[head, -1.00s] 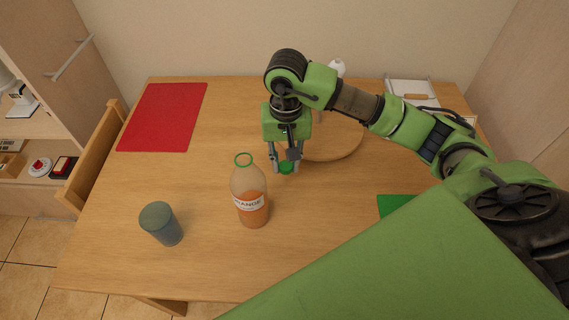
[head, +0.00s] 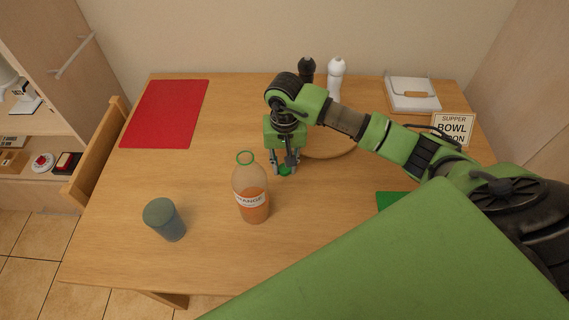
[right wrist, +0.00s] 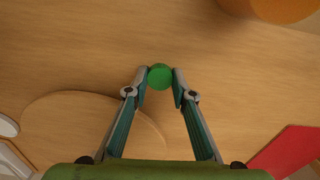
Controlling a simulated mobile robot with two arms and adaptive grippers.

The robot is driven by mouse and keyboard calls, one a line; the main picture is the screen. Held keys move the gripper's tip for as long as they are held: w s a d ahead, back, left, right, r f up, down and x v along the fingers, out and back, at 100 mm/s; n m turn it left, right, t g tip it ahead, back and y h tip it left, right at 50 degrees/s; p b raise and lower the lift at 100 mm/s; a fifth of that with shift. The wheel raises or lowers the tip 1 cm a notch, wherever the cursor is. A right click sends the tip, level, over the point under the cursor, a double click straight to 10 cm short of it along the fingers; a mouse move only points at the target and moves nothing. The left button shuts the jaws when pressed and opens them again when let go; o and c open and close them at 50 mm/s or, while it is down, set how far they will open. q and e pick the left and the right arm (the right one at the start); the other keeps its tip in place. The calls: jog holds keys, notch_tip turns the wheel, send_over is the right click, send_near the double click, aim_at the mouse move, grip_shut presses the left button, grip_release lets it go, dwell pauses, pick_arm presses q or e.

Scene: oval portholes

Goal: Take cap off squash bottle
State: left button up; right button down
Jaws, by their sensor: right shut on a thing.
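The squash bottle (head: 251,190) stands upright on the table, part filled with orange liquid, its neck open with a green ring at the mouth. The green cap (head: 285,170) is apart from the bottle, to the right of its neck in the head view. My right gripper (head: 284,167) points down and is shut on the cap, low over the table. In the right wrist view the cap (right wrist: 159,76) sits between the two fingertips (right wrist: 160,78). Whether the cap touches the table I cannot tell. My left gripper is not in view.
A grey-blue cup (head: 165,220) stands left of the bottle. A round wooden board (head: 330,150) lies behind my right arm, with black (head: 307,68) and white (head: 336,78) mills beyond. A red mat (head: 165,113) lies back left.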

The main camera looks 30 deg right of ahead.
jog(key=c, duration=1.7)
grip_release()
jog(key=shift+f, duration=0.1)
